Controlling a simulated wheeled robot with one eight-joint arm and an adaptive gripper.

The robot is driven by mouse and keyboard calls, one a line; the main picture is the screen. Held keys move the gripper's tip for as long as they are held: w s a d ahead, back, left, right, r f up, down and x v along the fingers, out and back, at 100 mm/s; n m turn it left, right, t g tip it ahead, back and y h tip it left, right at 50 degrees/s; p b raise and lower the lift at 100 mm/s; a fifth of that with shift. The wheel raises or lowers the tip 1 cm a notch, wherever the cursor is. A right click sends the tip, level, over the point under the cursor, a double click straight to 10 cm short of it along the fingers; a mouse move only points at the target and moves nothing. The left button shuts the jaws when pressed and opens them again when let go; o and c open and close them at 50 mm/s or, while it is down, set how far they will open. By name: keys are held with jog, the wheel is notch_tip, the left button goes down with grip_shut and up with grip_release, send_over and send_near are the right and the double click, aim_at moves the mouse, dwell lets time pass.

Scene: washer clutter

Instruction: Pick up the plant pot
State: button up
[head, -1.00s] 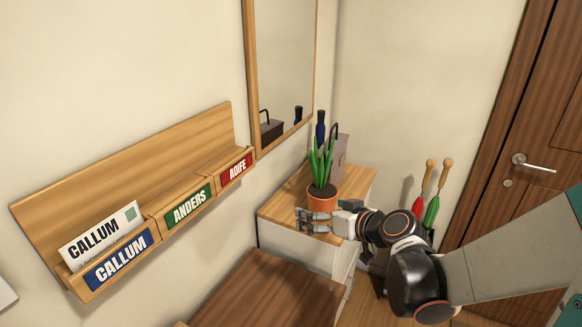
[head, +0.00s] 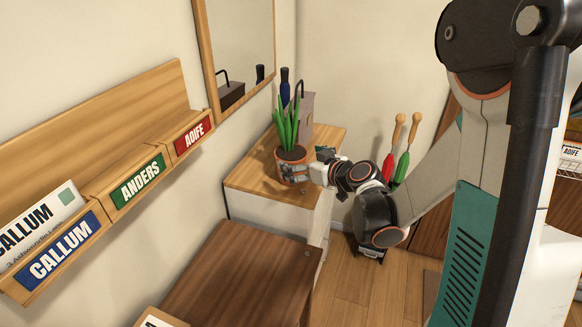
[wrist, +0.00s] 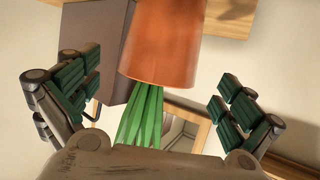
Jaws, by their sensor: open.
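The plant pot (head: 283,163) is orange terracotta with upright green leaves (head: 286,122). It stands on the light wooden top of a white cabinet against the wall. My gripper (head: 296,173) is at the pot's near right side, overlapping it in the head view. In the wrist view the pot (wrist: 160,45) appears upside down, between and beyond the two spread fingers of my gripper (wrist: 162,105). Gaps show between the pot and both fingers there. The gripper is open and holds nothing.
A grey-brown box with a dark handle (head: 305,112) and a dark blue bottle (head: 285,88) stand behind the pot. A mirror (head: 238,45) hangs on the wall. A brown wooden cabinet (head: 235,275) is nearer. Red and green umbrellas (head: 402,160) stand to the right.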

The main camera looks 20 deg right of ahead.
aim_at(296, 156)
jog(key=b+x, duration=0.1)
jog(key=x, duration=0.1)
jog(key=b+x, duration=0.1)
jog(key=x, duration=0.2)
jog(key=shift+w+r, duration=0.2)
jog(key=shift+w, duration=0.05)
jog(key=shift+r, duration=0.1)
jog(key=c, duration=1.5)
jog(key=shift+r, duration=0.15)
